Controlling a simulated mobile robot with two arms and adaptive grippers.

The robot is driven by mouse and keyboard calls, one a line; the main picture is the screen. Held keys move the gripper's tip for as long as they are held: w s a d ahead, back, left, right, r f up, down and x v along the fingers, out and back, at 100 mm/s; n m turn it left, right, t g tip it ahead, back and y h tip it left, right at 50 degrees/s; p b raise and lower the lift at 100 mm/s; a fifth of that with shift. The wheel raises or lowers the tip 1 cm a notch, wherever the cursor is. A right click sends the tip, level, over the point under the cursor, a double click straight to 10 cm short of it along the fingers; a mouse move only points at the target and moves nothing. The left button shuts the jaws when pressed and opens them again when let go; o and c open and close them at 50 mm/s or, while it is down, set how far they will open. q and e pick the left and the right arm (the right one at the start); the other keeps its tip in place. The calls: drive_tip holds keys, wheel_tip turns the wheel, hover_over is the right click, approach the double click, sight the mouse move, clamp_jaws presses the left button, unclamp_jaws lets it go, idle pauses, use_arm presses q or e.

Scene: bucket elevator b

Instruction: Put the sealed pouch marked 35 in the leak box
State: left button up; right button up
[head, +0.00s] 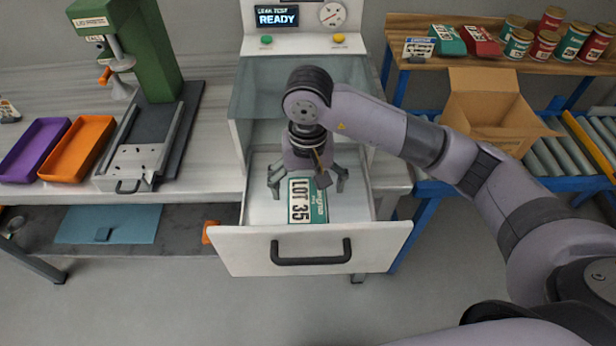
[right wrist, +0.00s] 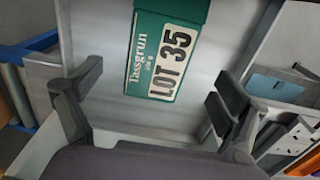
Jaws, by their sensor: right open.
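The pouch marked LOT 35 (head: 308,201) is green with a white label and lies flat in the open drawer (head: 235,238) of the leak box (head: 305,92). It also shows in the right wrist view (right wrist: 168,50), with its label readable. My right gripper (head: 308,185) is open above the drawer, over the pouch's rear part. In the right wrist view its fingers (right wrist: 158,98) are spread wide with nothing between them, and the pouch lies beyond them. The leak box display reads LEAK TEST READY. My left gripper is not in view.
A green press (head: 155,50) stands at left beside a purple tray (head: 35,148) and an orange tray (head: 78,148). An open cardboard box (head: 490,105) sits on rollers at right. Cans and pouches stand on a shelf (head: 430,65) behind it. The drawer front juts over open floor.

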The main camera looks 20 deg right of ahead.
sight(308, 206)
drive_tip(key=shift+r+b, duration=0.35)
drive_tip(key=shift+r, duration=1.85)
